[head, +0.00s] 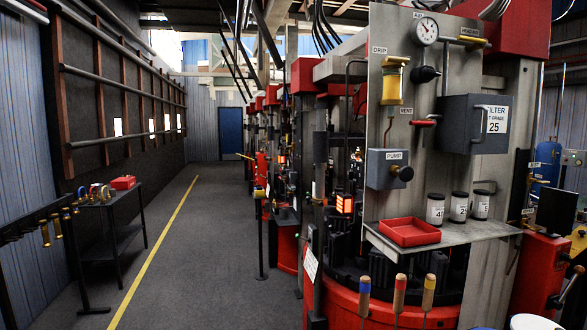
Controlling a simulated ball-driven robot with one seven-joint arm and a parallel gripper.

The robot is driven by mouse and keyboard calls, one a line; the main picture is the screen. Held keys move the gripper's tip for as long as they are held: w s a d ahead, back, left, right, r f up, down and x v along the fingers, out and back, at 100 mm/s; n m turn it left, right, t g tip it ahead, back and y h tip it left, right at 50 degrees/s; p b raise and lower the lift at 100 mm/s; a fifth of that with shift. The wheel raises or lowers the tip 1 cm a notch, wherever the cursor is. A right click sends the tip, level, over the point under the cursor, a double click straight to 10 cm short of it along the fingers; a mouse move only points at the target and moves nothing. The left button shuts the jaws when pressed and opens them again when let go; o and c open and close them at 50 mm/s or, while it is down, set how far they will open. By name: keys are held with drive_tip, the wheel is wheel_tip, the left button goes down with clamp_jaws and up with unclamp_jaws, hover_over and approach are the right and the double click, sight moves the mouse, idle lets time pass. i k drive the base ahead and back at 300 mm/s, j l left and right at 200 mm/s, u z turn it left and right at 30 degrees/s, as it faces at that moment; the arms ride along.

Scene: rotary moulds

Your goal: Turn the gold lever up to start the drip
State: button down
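The drip oiler (393,82), a clear glass body between gold caps, is mounted on the grey metal panel (452,80) under a DRIP label. A small gold piece lies roughly flat across its top; it is too small to tell its exact shape. A second gold-coloured handle (471,40) lies about level near a HEADER label at the panel's upper right. I cannot tell whether any oil is dripping in the glass. My gripper does not show in the head view.
The panel also carries an air gauge (426,30), black knob (426,74), red vent handle (424,123), grey filter box (460,125) and pump box (386,169). A shelf below holds a red tray (409,232) and jars (458,207). Open floor (190,250) lies left.

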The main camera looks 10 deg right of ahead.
sight(407, 61)
drive_tip(key=z, duration=1.6)
drive_tip(key=i+j, duration=0.25)
drive_tip(key=j, duration=0.2)
drive_tip(key=i+j, duration=0.25)
drive_tip(key=j, duration=0.2)
